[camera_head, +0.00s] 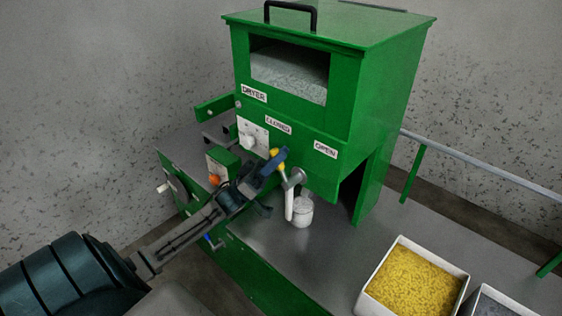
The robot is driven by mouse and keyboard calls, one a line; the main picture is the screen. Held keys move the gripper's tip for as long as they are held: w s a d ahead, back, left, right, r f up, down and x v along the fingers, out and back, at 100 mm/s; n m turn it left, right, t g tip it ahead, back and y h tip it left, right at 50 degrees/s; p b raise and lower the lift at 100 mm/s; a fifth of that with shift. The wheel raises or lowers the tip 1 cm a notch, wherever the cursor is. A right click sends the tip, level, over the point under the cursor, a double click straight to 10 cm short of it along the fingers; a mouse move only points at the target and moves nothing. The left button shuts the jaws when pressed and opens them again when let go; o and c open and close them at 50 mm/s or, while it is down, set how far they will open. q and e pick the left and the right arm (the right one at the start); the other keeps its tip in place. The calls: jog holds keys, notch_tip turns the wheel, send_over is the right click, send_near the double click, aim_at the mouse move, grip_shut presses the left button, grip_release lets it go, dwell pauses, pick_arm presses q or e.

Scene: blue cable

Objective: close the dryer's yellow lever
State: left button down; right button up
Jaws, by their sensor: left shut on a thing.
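The green dryer (294,119) stands on a grey bench top. Its front carries a "CLOSED" label (278,125) on the left and an "OPEN" label (325,150) on the right. The lever's yellow part (275,153) shows just below the "CLOSED" label, with a grey pivot (297,177) to its lower right. My left gripper (272,161) reaches in from the lower left and is shut on the lever near its yellow part. The fingers hide some of the lever. My right gripper is not in view.
A white spout and jar (301,211) sit right below the pivot. A white bin of yellow pellets (363,304) stands at the lower right, beside a bin of dark material (492,303). A control box with an orange knob (214,180) is left of the gripper.

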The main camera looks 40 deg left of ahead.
pick_arm(q)
jog(key=shift+a+f+n+t, duration=0.1)
jog(key=shift+a+n+t, duration=0.05)
jog(key=shift+n+t, duration=0.4)
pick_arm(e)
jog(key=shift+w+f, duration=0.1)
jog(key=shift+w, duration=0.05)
pick_arm(q)
jog(key=shift+y, duration=0.3)
jog(key=c, duration=1.5)
grip_release()
jog(key=shift+c, duration=0.2)
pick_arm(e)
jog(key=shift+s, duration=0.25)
